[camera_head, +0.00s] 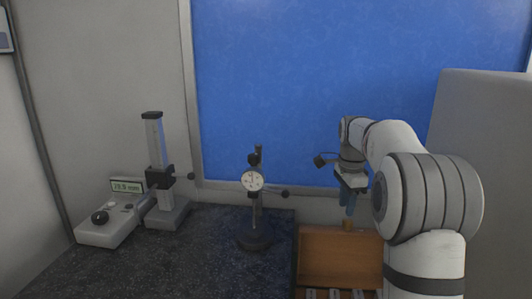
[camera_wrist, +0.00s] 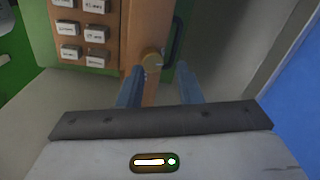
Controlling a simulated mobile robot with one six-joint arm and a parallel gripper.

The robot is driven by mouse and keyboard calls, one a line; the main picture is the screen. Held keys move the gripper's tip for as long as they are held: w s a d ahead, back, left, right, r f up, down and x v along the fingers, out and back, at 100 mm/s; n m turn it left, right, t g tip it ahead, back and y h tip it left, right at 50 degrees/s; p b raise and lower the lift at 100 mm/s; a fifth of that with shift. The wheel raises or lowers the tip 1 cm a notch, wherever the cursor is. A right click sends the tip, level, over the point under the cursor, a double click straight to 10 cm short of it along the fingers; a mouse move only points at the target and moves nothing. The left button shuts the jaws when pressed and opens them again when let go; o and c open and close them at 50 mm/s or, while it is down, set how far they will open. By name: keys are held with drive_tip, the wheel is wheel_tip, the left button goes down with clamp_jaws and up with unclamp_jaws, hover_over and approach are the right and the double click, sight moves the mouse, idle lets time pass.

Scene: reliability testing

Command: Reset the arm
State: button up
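My gripper (camera_head: 347,208) hangs from my white arm at the right of the head view, its blue fingers pointing down. In the wrist view the two blue fingers of my gripper (camera_wrist: 160,86) stand apart with nothing between them. A wooden case (camera_head: 335,250) lies below the gripper. A round brass-coloured knob (camera_wrist: 152,62) on the case shows just beyond the fingertips in the wrist view; the fingers look apart from it, though the exact height of the gap is hard to tell.
A dial gauge on a stand (camera_head: 252,182) and a height gauge (camera_head: 158,180) with a digital readout unit (camera_head: 110,222) stand on a dark granite surface (camera_head: 190,265) at the left. Small labelled blocks (camera_wrist: 97,36) sit in the case. A blue board (camera_head: 300,90) is behind; a grey cabinet (camera_head: 480,110) is at right.

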drive_tip(key=s+a+r+n+t, duration=0.1)
drive_tip(key=s+a+n, duration=0.25)
drive_tip(key=s, duration=0.45)
drive_tip(key=s+a+r+n+t, duration=0.1)
drive_tip(key=s+a+n, duration=0.1)
drive_tip(key=s+n, duration=0.45)
drive_tip(key=s+a+f+n, duration=0.1)
drive_tip(key=s+f+n, duration=0.2)
drive_tip(key=s, duration=0.6)
drive_tip(key=s+a+f+n+t, duration=0.1)
drive_tip(key=s+a+f+n, duration=0.1)
drive_tip(key=s, duration=0.7)
drive_tip(key=shift+a+f+n, duration=0.2)
drive_tip(key=shift+f+n, duration=0.7)
drive_tip(key=shift+n, duration=0.1)
